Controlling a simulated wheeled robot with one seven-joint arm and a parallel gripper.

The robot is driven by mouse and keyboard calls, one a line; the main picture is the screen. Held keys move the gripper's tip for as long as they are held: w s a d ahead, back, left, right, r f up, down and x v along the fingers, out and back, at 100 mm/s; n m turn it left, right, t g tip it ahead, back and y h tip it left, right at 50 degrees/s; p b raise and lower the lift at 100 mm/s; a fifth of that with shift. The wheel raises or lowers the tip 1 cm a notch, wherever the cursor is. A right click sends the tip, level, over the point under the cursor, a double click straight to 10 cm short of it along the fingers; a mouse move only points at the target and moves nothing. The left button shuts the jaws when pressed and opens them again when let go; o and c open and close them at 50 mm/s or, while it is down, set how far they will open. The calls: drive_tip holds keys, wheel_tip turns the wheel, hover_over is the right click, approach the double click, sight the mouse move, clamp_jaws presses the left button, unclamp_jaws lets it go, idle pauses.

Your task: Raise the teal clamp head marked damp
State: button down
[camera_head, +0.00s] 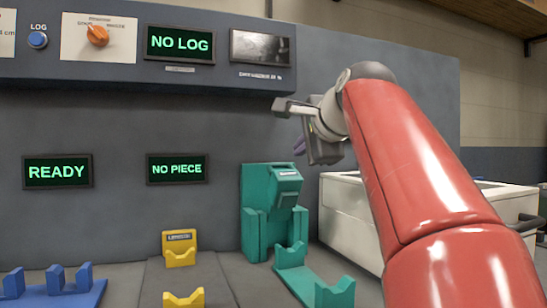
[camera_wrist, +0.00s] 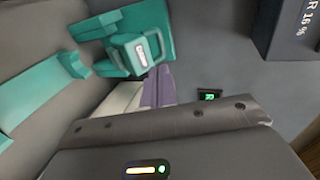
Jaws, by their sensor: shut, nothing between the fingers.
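The teal clamp head (camera_head: 284,189) sits at the front of a teal upright stand (camera_head: 253,215) against the grey panel, with a small label too small to read. It also shows in the wrist view (camera_wrist: 128,57), with its pale label facing the camera. Below it is a teal cradle (camera_head: 297,278) with V-shaped ends. My gripper (camera_head: 299,146) is shut and empty, its purple fingertips a little above and right of the clamp head. In the wrist view the purple fingers (camera_wrist: 158,88) lie close beside the head; I cannot tell whether they touch it.
Left are a yellow cradle (camera_head: 180,248) and a blue cradle (camera_head: 58,290). Screens read "READY" (camera_head: 57,171), "NO PIECE" (camera_head: 176,169) and "NO LOG" (camera_head: 180,43). An orange knob (camera_head: 97,35) and blue button (camera_head: 37,40) are up left. A white bin (camera_head: 343,215) stands right of the clamp.

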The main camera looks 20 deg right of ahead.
sight(281, 164)
drive_tip(key=x, duration=0.9)
drive_tip(key=shift+w+d+f, duration=0.1)
drive_tip(key=shift+p, duration=0.4)
drive_tip(key=w, duration=0.2)
drive_tip(key=w+r+p, duration=0.1)
drive_tip(key=w, duration=0.1)
drive_tip(key=shift+w, duration=0.15)
